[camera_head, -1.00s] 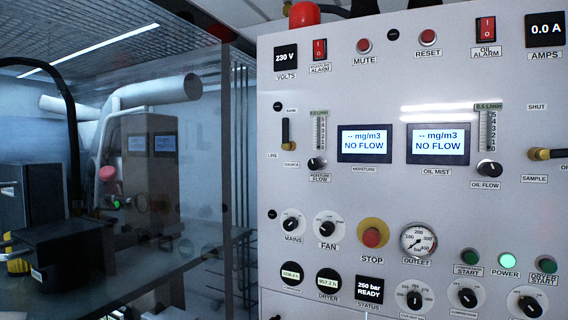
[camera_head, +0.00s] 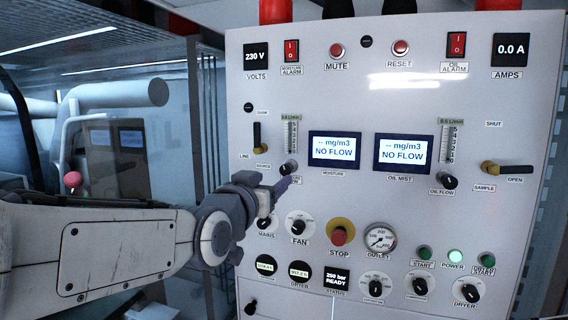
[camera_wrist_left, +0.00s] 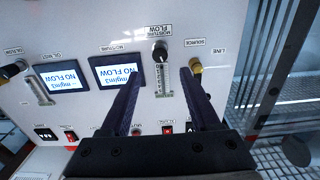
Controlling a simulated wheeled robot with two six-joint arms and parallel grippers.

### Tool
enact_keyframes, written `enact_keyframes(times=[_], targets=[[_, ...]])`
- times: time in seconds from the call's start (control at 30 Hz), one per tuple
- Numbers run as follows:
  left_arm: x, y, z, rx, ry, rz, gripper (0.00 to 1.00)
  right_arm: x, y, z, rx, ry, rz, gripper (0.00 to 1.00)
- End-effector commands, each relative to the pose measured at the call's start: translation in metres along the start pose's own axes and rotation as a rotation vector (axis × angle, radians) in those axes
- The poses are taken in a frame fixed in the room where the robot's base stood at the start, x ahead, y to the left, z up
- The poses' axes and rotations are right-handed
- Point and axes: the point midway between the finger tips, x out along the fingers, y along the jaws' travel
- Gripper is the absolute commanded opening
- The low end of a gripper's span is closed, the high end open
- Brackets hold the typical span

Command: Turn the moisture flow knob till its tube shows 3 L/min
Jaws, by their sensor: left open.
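The moisture flow knob (camera_head: 288,168) is a small black round knob below its clear scaled tube (camera_head: 290,134), on the upper left of the white panel. The tube's float level is too small to read. In the left wrist view the knob (camera_wrist_left: 160,52) and the tube (camera_wrist_left: 165,82) appear upside down between my finger lines. My left gripper (camera_head: 284,186) is just in front of and below the knob and hides part of its label. Its two dark fingers (camera_wrist_left: 160,74) are apart, with nothing between them gripped. My right gripper is not in view.
The moisture display (camera_head: 335,149) reads NO FLOW, as does the oil mist display (camera_head: 403,154). A yellow-ended source valve lever (camera_head: 258,137) is left of the tube. The mains knob (camera_head: 265,223), fan knob (camera_head: 298,226) and red stop button (camera_head: 340,235) are below.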

Motion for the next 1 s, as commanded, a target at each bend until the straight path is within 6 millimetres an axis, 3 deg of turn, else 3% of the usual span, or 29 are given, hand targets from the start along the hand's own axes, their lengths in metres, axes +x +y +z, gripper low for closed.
enact_keyframes(times=[0.3,0.5,0.93,0.97,1.0], targets=[[0.057,0.0,-0.002,0.001,-0.008,0.001,0.63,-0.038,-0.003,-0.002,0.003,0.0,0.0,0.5],[0.081,0.0,-0.001,0.0,-0.006,0.001,0.63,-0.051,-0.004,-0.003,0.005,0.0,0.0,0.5],[0.089,0.0,0.002,0.0,-0.004,0.001,0.63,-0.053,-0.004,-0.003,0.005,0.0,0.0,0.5],[0.089,0.0,0.002,0.0,-0.004,0.001,0.55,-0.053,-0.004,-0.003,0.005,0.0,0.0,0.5],[0.089,0.0,0.002,0.0,-0.004,0.001,0.4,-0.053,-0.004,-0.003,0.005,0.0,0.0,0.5]])
